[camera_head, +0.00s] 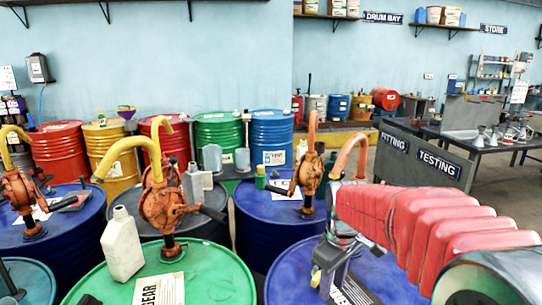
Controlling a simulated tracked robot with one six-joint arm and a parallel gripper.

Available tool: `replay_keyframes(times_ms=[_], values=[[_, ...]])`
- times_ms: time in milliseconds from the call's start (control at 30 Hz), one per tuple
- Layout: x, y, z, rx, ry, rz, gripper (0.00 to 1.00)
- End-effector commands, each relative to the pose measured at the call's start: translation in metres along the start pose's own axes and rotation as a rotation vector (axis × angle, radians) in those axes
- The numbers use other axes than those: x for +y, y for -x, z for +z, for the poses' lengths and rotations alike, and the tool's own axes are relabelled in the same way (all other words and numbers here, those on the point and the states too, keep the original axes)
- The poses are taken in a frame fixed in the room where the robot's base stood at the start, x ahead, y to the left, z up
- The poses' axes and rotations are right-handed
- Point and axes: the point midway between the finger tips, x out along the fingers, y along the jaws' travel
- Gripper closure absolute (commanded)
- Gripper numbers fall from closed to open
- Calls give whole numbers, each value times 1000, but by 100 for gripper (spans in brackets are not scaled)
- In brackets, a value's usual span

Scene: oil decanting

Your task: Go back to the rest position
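My arm comes in from the right in red ribbed sleeving, over the blue drum (290,270) at the front right. My gripper (322,274) hangs at the arm's far end, low over that drum. It is small and partly hidden by its own body, so I cannot tell whether its fingers are open or shut. I see nothing clearly held in it. An orange curved spout (350,150) shows just behind the arm, its lower part hidden.
A green drum (215,275) at the front carries an orange hand pump (165,205) and a cream jug (122,245). Another orange pump (308,175) stands on the blue drum behind. More drums line the wall. Grey partitions (425,155) and a workbench (470,140) are at right.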

Motion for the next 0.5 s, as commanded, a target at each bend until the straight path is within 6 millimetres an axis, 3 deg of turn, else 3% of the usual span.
replay_keyframes(times_ms=[500], values=[[-54, 28, 71, 98, -464, 47, 68]])
